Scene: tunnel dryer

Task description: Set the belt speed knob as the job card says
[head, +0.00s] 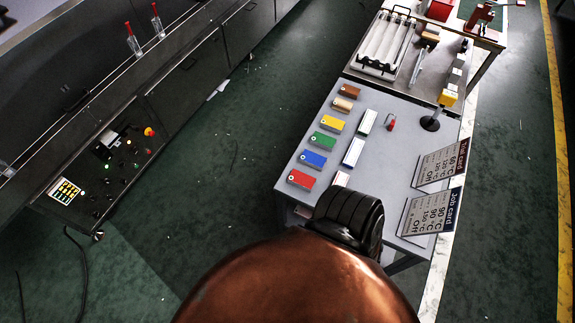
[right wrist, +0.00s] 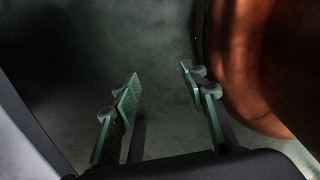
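The dryer's control panel (head: 106,160) is at the left in the head view, with a screen, small dark knobs (head: 124,181), indicator lights and a red-and-yellow emergency button (head: 150,132). Which knob sets belt speed, and its setting, is too small to read. My right gripper (right wrist: 158,75) is open and empty over the dark green floor in the right wrist view. My left gripper is out of view.
The grey table (head: 390,140) holds several coloured blocks (head: 312,158), white strips and a small red item. A second bench (head: 400,65) stands behind it. A black cable (head: 83,265) lies below the panel.

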